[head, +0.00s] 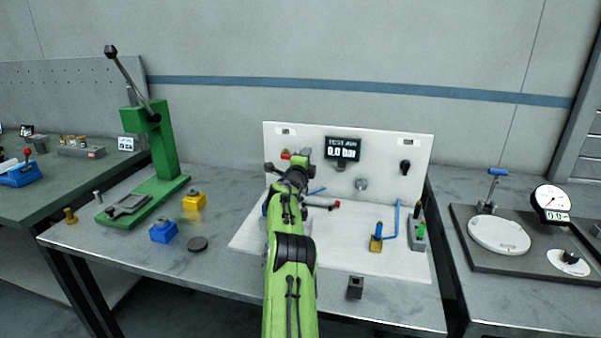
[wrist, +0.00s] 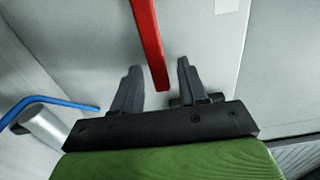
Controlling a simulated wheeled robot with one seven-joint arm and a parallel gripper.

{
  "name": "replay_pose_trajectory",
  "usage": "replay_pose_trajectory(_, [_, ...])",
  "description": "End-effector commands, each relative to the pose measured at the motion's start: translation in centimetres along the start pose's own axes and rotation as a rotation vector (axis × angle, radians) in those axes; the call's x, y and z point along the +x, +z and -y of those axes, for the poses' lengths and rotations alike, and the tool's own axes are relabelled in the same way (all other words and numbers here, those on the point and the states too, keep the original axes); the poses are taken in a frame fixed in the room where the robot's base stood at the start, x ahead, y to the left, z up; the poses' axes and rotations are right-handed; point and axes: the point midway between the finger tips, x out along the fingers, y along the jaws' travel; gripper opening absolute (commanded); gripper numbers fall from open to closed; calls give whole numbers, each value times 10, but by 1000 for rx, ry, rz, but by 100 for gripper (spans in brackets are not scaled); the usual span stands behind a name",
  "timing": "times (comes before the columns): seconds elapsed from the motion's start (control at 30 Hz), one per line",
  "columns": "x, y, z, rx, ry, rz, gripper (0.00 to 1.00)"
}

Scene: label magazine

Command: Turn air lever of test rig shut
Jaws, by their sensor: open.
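The white test rig (head: 385,180) stands on the middle bench, its display (head: 342,149) reading 0.0 bar. A red lever (head: 286,155) shows at the upper left of its back panel, partly hidden behind my arm; I take it for the air lever. In the wrist view the red lever (wrist: 147,40) runs down from the top edge, its free end between the fingers of my gripper (wrist: 157,72). The fingers are apart, with gaps on both sides. In the head view my gripper (head: 302,157) is close to the panel, its fingers hard to make out.
A black knob (head: 405,167) is on the panel's right. A green press (head: 160,150) stands left, a gauge (head: 552,200) right.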

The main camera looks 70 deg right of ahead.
Motion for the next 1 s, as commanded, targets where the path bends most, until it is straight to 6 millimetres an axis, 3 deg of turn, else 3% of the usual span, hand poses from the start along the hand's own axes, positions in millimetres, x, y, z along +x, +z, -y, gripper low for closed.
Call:
replay_pose_trajectory(0.37, [-52, 0, -2, -5, -1, 3, 43])
replay_pose_trajectory(0.8, [-139, 1, -2, -4, 0, 3, 43])
replay_pose_trajectory(1.0, [-152, 0, -2, -2, 0, 1, 43])
